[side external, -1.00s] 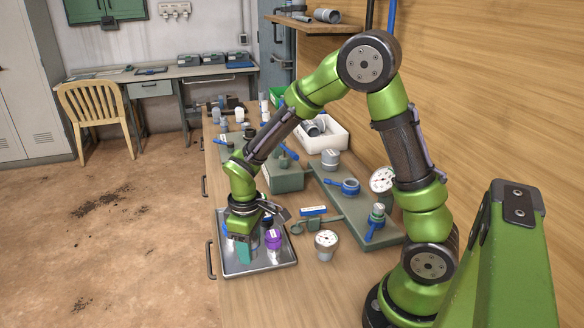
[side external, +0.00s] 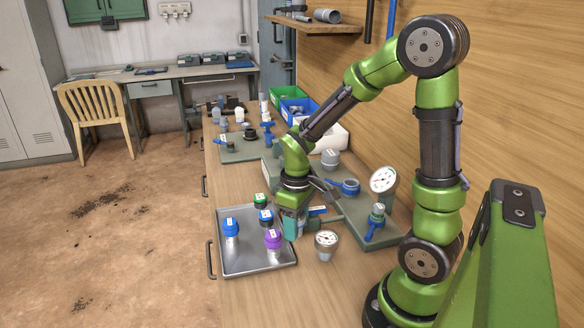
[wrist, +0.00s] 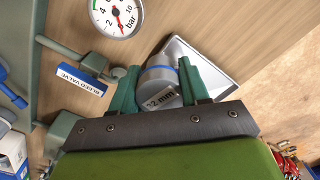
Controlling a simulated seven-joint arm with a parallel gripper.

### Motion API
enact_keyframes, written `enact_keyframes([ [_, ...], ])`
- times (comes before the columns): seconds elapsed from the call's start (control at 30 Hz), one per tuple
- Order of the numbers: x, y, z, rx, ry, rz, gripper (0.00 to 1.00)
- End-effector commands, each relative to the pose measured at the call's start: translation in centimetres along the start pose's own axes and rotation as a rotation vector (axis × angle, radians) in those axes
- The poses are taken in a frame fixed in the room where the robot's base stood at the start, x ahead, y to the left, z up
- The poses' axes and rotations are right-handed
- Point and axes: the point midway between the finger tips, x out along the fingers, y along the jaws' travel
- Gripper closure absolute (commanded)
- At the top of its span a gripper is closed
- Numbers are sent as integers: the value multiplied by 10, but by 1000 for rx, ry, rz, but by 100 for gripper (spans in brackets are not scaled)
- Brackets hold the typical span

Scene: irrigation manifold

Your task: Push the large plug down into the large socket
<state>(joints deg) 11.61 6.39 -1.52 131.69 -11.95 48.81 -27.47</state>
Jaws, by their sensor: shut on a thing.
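My gripper (side external: 291,236) is beside the right edge of the metal tray in the side view. In the wrist view its two green fingers (wrist: 158,88) are closed on the sides of a grey round plug (wrist: 157,74) with a blue band. The plug's label ends in "2 mm"; its first part is unclear. The plug is mostly hidden in the side view. I cannot pick out the large socket with certainty; green fixture blocks (side external: 335,207) stand behind and to the right of my gripper.
The metal tray (side external: 240,262) holds a purple-capped part (side external: 273,239), blue-capped parts (side external: 231,228) and a green-capped one (side external: 260,200). A small gauge (side external: 326,244) stands close to the right of my gripper. A larger gauge (side external: 383,180) and blue-handled valve (side external: 375,224) stand farther right.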

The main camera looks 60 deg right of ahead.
Motion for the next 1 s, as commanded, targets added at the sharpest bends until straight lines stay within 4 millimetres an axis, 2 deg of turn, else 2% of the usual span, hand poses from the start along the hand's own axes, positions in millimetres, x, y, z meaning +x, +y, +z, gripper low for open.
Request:
enact_keyframes([
  [0.03,-5,26,-8,60,2,1,85],
  [0.23,-22,118,-17,242,3,0,85],
  [0.4,-37,197,-2,387,5,4,85],
  [0.5,-43,232,12,454,5,5,85],
  [0.6,-48,258,25,501,6,7,85],
  [0.7,-51,273,34,530,5,8,85],
  [0.87,-50,282,40,547,5,8,85],
  [1.0,-41,282,40,546,3,7,85],
])
